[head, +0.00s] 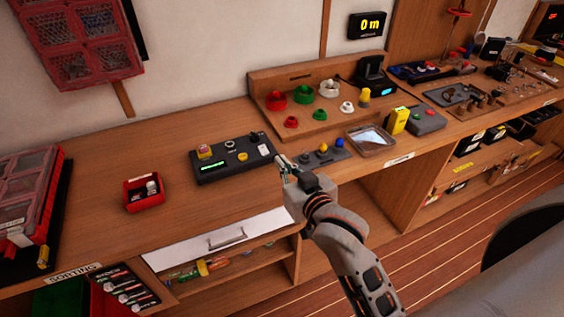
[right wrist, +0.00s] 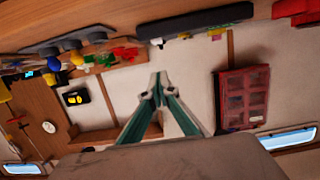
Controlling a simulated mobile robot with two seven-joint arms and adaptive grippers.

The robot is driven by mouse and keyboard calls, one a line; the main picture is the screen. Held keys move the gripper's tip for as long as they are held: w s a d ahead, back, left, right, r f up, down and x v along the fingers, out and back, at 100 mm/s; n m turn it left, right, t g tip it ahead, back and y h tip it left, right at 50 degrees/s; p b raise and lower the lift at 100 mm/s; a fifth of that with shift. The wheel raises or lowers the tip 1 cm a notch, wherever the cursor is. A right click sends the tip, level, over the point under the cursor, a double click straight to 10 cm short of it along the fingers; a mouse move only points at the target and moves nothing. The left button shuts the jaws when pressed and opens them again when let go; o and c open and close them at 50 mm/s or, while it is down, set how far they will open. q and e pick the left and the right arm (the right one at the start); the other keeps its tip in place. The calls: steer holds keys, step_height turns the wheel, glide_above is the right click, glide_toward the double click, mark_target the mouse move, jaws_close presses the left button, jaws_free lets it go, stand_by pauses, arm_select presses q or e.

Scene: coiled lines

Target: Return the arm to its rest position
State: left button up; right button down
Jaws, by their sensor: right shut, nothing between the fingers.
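My right arm (head: 345,240) reaches up from the lower right in the head view, over the front edge of the wooden counter (head: 110,165). Its gripper (head: 281,162) is beside the right end of the black control box (head: 232,157). In the right wrist view the gripper's fingers (right wrist: 157,90) meet at the tips with nothing between them. Whether the gripper touches the counter or the box cannot be told. My left gripper is not in view.
A red bin (head: 146,193) and a red organizer case (head: 28,200) stand to the left. A wooden rack of coiled lines (head: 320,110), a metal tray (head: 371,139) and a yellow device (head: 398,121) are behind and right. A white-fronted drawer (head: 222,240) lies below the counter edge.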

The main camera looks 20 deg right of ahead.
steer(key=s+d+f+n+g+h, duration=0.35)
steer(key=s+d+f, duration=0.4)
steer(key=s, duration=0.25)
steer(key=s+d+f+n+g+h, duration=0.25)
steer(key=s+d+f+g, duration=0.3)
steer(key=s+d, duration=0.4)
steer(key=a+f+m+t+y, duration=0.2)
steer(key=a+f+t+y, duration=0.2)
steer(key=a+f, duration=1.1)
steer(key=f+y, duration=0.1)
steer(key=y, duration=0.2)
steer(key=shift+w+a+f+y, duration=0.15)
steer(key=shift+a+f+y, duration=0.05)
steer(key=shift+f+y, duration=0.1)
